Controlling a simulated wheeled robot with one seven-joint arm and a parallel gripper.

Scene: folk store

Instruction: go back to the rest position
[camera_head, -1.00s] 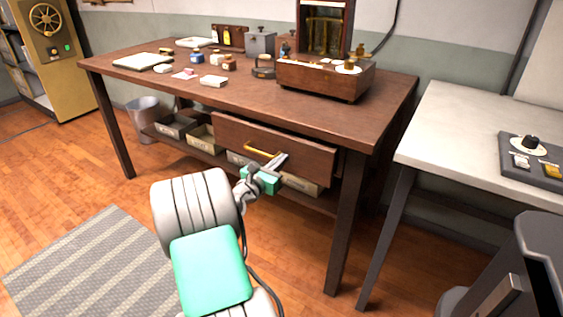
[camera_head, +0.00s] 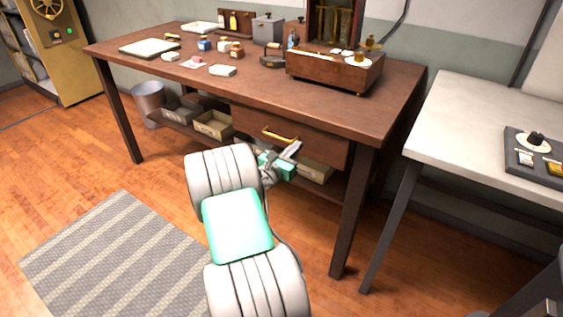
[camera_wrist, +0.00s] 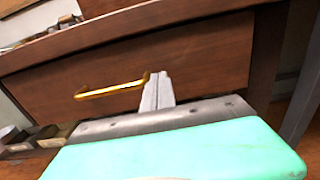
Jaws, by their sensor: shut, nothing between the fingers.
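My gripper (camera_head: 291,150) is in front of the wooden desk's drawer (camera_head: 318,146), near its brass handle (camera_head: 280,135). In the wrist view the fingers (camera_wrist: 157,92) are together and empty, just right of the brass handle (camera_wrist: 112,89). They do not hold the handle; I cannot tell the exact gap to the drawer front. The drawer (camera_wrist: 200,62) looks shut, or nearly so.
The wooden desk (camera_head: 330,105) carries a wooden instrument case (camera_head: 330,75) and several small items. Below it is a shelf with trays (camera_head: 212,125). A pale table (camera_head: 470,120) stands at the right. A striped rug (camera_head: 110,255) lies on open floor at the left.

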